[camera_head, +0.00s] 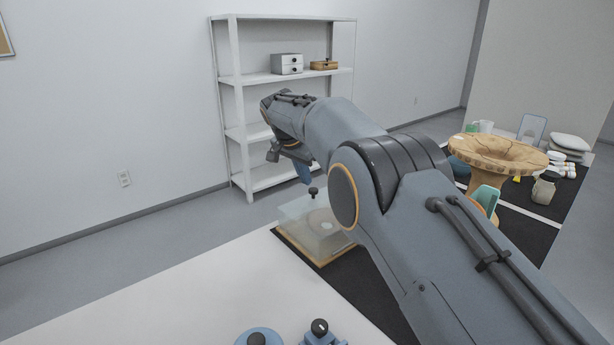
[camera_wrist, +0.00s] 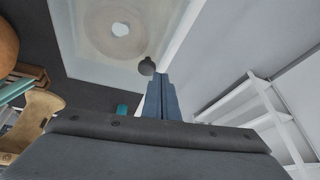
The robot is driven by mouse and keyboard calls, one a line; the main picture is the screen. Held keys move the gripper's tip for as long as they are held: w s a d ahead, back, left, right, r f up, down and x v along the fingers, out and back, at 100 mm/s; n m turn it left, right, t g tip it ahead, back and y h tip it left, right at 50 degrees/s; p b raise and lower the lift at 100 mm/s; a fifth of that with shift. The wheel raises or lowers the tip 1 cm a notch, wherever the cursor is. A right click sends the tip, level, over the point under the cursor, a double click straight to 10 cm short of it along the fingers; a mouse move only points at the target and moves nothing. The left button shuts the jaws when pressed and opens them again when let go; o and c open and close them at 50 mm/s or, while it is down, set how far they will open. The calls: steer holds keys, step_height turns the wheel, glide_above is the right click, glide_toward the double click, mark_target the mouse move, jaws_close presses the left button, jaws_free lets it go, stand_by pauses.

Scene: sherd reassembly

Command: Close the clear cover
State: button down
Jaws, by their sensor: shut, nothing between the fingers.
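The clear cover (camera_head: 300,214) is a see-through box shape over a wooden-edged base (camera_head: 300,249) on the dark mat. A dark knob (camera_head: 313,191) stands at its top. In the wrist view the clear cover (camera_wrist: 85,62) fills the upper left, with the knob (camera_wrist: 147,66) at its near edge. A pale round thing with a white centre (camera_wrist: 120,29) shows through it. My gripper (camera_head: 307,180) has blue fingers, shut and empty, just above and beside the knob. In the wrist view the fingertips (camera_wrist: 160,78) are close to the knob; I cannot tell whether they touch. My arm hides the cover's right side.
A white shelf (camera_head: 236,132) stands behind against the wall. A wooden bowl-like form (camera_head: 497,152), a jar (camera_head: 545,188) and white cushions (camera_head: 570,143) are at the right. Blue-and-black objects (camera_head: 258,338) sit at the front edge. The white tabletop (camera_head: 190,300) at left is clear.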

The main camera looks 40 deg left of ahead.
steer(key=b+v, duration=0.1)
steer(key=v, duration=0.6)
steer(key=shift+s+r, duration=0.15)
steer(key=shift+r, duration=0.2)
